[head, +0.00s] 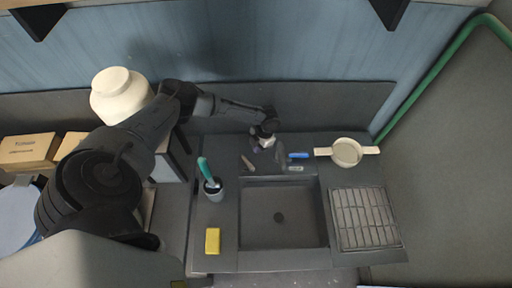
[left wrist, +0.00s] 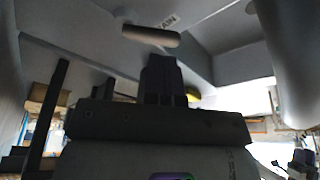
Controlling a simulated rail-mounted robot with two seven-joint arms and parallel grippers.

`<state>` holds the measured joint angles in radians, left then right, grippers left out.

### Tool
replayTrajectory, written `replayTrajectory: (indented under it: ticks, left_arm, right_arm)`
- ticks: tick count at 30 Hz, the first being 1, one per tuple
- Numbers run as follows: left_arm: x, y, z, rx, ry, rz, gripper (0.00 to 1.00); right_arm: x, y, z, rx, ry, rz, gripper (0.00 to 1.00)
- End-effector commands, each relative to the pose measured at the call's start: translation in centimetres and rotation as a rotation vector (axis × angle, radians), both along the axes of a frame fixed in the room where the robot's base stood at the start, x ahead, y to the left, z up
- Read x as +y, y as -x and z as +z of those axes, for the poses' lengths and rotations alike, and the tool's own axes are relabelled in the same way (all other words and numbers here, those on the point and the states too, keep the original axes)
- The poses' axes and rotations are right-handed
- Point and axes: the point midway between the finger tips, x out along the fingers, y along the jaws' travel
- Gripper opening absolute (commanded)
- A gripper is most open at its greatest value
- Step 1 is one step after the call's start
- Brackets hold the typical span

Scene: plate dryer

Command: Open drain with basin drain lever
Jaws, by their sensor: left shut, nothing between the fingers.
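The grey basin (head: 257,232) has a round dark drain (head: 279,217) in its floor. A small tan lever (head: 247,163) sits on the deck behind the basin's back left corner. In the left wrist view a pale lever (left wrist: 150,36) stands beside lettering that partly reads "AIN". My left gripper (head: 266,142) is above the back of the deck, right of and behind the lever in the head view. In the left wrist view its fingers (left wrist: 161,62) are shut and empty, a little short of the lever. My right gripper is out of sight.
A dark faucet (head: 281,156) and blue-handled item (head: 298,155) stand right of my gripper. A cup with a green-handled brush (head: 215,188), yellow sponge (head: 212,241), strainer (head: 346,152) and drying rack (head: 366,219) surround the empty basin. A wall is close behind.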

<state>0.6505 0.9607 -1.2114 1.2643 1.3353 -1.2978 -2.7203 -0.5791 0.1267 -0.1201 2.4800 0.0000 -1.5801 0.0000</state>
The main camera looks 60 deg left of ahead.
Motion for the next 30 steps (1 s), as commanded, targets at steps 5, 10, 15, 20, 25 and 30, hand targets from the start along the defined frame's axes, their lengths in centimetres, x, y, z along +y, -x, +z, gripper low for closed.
replayTrajectory:
  ticks: [5,10,15,20,25,30]
  left_arm:
    - [-0.1,0.9,-3.2,0.001,0.0,0.0,0.0]
    - [-0.2,1.4,-5.0,0.0,0.0,0.001,0.0]
    - [-0.3,1.8,-6.0,0.0,0.0,0.001,0.0]
    - [-0.3,1.9,-6.3,-0.001,0.0,0.001,0.0]
    - [-0.3,1.9,-6.2,-0.001,0.0,0.001,0.0]
    - [-0.3,2.1,-6.3,0.0,0.001,0.001,0.0]
  right_arm:
    - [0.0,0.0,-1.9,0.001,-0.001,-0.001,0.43]
    - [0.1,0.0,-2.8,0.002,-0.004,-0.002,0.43]
    - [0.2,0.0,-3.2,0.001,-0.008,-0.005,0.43]
    - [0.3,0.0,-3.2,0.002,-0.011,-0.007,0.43]
    - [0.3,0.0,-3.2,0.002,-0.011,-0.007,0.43]
    - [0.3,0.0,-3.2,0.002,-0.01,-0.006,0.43]
